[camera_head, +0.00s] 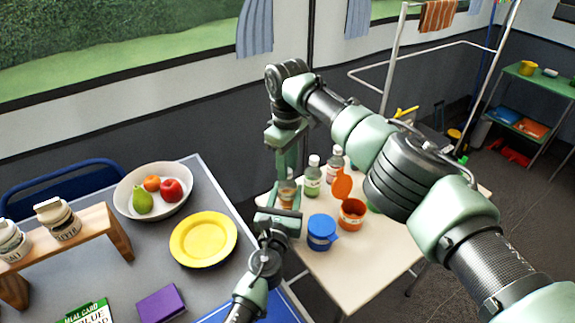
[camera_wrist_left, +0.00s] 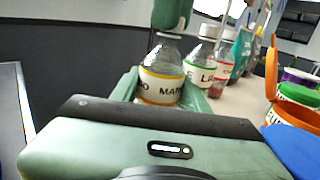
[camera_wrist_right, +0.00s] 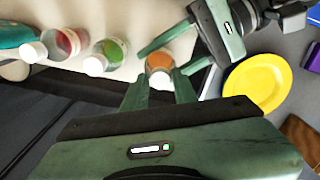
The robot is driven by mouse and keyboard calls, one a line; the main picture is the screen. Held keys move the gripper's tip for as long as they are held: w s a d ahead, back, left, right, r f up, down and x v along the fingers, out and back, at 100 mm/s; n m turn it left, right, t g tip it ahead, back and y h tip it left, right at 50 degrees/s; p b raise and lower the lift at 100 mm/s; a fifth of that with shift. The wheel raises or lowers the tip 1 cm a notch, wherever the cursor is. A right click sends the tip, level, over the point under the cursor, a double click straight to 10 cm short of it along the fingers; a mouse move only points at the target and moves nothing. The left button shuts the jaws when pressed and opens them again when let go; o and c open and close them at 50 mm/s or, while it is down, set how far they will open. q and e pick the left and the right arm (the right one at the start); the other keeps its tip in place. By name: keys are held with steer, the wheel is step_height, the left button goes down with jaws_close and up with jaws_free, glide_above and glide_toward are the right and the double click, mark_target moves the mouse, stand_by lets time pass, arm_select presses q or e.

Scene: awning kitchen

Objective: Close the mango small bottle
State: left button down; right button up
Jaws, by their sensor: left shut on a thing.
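The mango bottle (camera_wrist_left: 161,84) is small and clear, with orange contents and a white label. It stands upright at the near left edge of the light table, and also shows in the head view (camera_head: 287,196). My left gripper (camera_wrist_left: 165,95) is shut on its body from the side. My right gripper (camera_wrist_right: 160,80) points down from above with its fingers apart, over the bottle's top. In the left wrist view, a green finger of it hides the space just above the neck. The orange bottle (camera_wrist_right: 160,62) shows between its fingers in the right wrist view.
A green-labelled bottle (camera_head: 312,178) and a red-labelled bottle (camera_head: 336,163), both white-capped, stand behind it. A blue jar (camera_head: 320,233) and an open orange jar (camera_head: 352,213) stand to the right. A yellow plate (camera_head: 203,239) and fruit bowl (camera_head: 126,202) are on the grey table.

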mark_target(286, 198)
steer(key=shift+o, duration=0.9)
step_height(286, 198, up, 12)
arm_select(q)
steer(key=c, duration=0.7)
jaws_free()
steer(key=shift+o, duration=0.2)
steer(key=shift+s, duration=0.1)
steer(key=s, duration=0.2)
steer(key=s+a, duration=0.1)
steer(key=s, duration=0.2)
steer(key=s+p, duration=0.1)
steer(key=s, duration=0.1)
steer(key=shift+s+a, duration=0.25)
arm_select(e)
steer(key=shift+r, duration=0.45)
